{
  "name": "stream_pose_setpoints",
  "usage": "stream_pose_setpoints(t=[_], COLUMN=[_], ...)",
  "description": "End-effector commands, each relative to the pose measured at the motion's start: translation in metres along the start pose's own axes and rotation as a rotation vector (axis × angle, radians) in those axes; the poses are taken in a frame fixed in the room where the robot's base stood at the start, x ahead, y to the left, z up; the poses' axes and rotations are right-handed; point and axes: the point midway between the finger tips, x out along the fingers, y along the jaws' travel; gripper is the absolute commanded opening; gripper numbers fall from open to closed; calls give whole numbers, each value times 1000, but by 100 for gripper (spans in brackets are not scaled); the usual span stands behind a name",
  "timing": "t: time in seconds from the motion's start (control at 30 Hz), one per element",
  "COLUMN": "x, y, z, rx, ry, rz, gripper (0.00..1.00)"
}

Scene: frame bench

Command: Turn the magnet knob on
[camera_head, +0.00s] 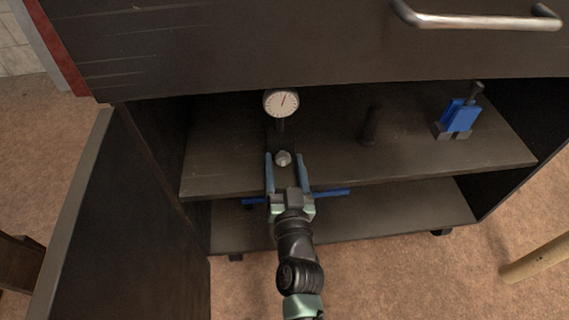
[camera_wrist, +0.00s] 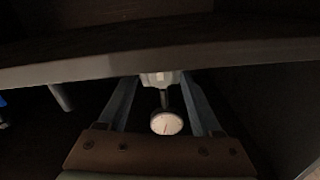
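A dial gauge with a round white face (camera_head: 281,102) stands on a dark post on the cabinet's upper shelf. Below it is a small silver-grey knob (camera_head: 283,158); the dark base around it is hard to make out. My gripper (camera_head: 284,154) is open, with one blue-grey finger on each side of the knob and gaps visible in the head view. In the wrist view the gauge (camera_wrist: 166,123) and the pale knob (camera_wrist: 158,78) show between the fingers of my gripper (camera_wrist: 160,84). Contact and the knob's setting cannot be told.
The upper shelf (camera_head: 400,155) also holds a dark upright cylinder (camera_head: 370,125) and a blue clamp-like tool (camera_head: 460,116) at right. A blue bar (camera_head: 332,192) shows at the lower shelf. The drawer (camera_head: 250,45) overhangs above. An open door (camera_head: 140,225) stands at left.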

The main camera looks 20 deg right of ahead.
Motion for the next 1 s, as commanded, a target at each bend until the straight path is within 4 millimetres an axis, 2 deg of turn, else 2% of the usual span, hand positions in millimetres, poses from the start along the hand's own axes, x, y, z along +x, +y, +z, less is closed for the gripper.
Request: stream_pose_setpoints(t=[0.03, 0.07, 0.33, 0.57, 0.83, 1.0], x=[0, 0, 0, 0, 0, 0], y=[0, 0, 0, 0, 0, 1], z=[0, 0, 0, 0, 0, 0], rx=[0, 0, 0, 26, 293, 392], ry=[0, 0, 0, 0, 0, 0], rz=[0, 0, 0, 0, 0, 0], gripper=[55, 49, 1, 0, 0, 0])
